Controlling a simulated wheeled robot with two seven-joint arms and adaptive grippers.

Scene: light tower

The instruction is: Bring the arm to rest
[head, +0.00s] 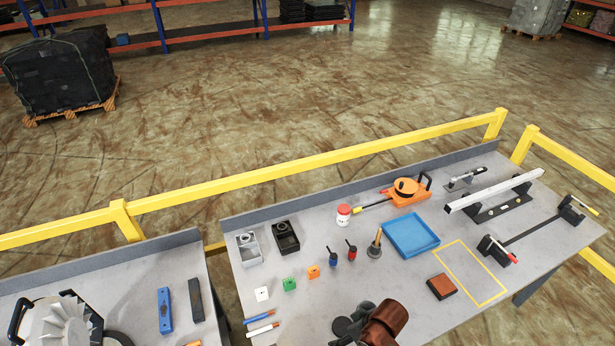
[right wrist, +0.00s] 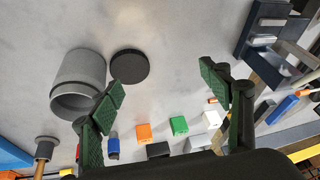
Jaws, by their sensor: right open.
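My right gripper (right wrist: 163,82) shows in the right wrist view with its two green-padded fingers spread wide. Nothing is between them. It hangs over the grey worktable (right wrist: 205,25). A grey hollow cylinder (right wrist: 82,72) and a black round disc (right wrist: 130,66) are beyond the left finger, and that finger overlaps the cylinder's edge in the picture. My left gripper is in neither view.
Orange (head: 313,271), green (head: 289,284) and white (head: 262,294) small blocks stand on the table. A blue tray (head: 411,236), a red-brown block (head: 442,287) and a yellow outlined rectangle (head: 469,273) lie to the right. A yellow railing (head: 300,173) runs behind.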

